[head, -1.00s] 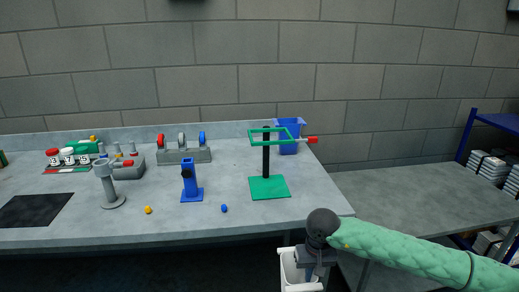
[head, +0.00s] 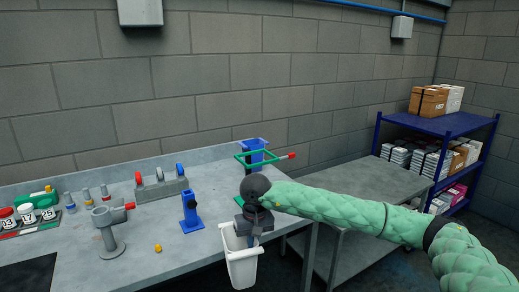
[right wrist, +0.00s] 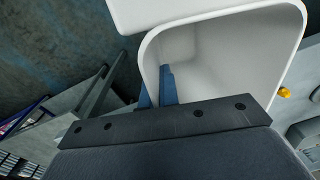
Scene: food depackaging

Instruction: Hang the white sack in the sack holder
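The white sack (head: 243,267) hangs upright and open-topped from my right gripper (head: 253,236), just off the table's front edge. In the right wrist view, the blue fingers (right wrist: 158,88) are shut on the sack wall (right wrist: 225,55), one inside and one outside. The sack looks empty where its inside shows. The sack holder, a green open frame (head: 262,163) on a black post, stands on the table behind my right gripper. The gripper and sack are apart from the holder. My left gripper is not in view.
A blue bin (head: 255,145) stands behind the holder. A blue stand (head: 190,212), a grey post device (head: 107,230) and a small yellow piece (head: 158,248) are to the left. A lower grey table (head: 365,185) and blue shelf (head: 440,125) are on the right.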

